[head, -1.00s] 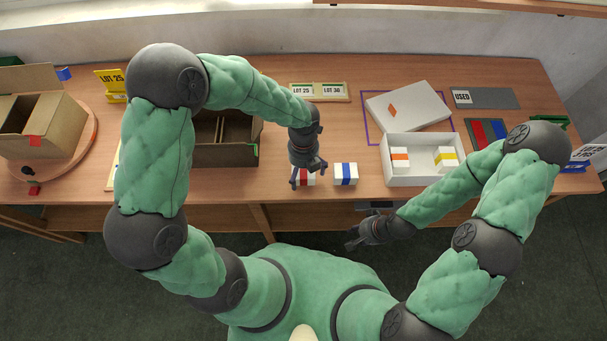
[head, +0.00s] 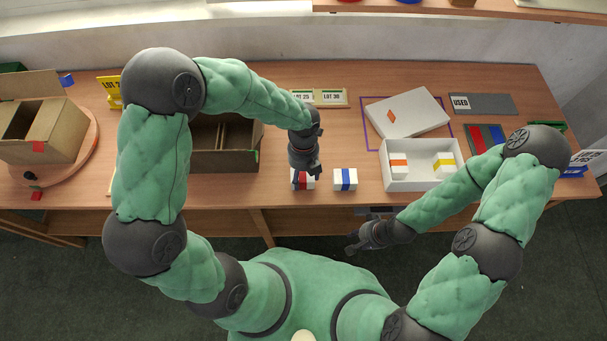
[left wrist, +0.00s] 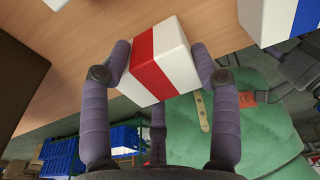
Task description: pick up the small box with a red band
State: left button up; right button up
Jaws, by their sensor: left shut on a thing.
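The small white box with a red band (left wrist: 157,62) is between the fingers of my left gripper (left wrist: 160,68) in the left wrist view. Fingers press on opposite sides of it. In the head view the red-banded box (head: 302,181) is partly covered by my left gripper (head: 306,177) and is close to the table's front edge. Whether it touches the table cannot be told. My right gripper (head: 358,246) hangs in front of the table, apart from any box, and its fingers are too small to read.
A white box with a blue band (head: 345,180) stands just right of the red-banded one. Further right is an open white carton (head: 422,185) holding orange- and yellow-banded boxes. A brown open box (head: 225,160) stands to the left.

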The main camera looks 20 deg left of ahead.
pick_arm(q)
jog(key=s+d+r+p, duration=0.4)
jog(key=s+d+r, duration=0.1)
jog(key=d+r, duration=0.6)
jog(key=shift+d, duration=1.05)
jog(key=shift+r, duration=0.1)
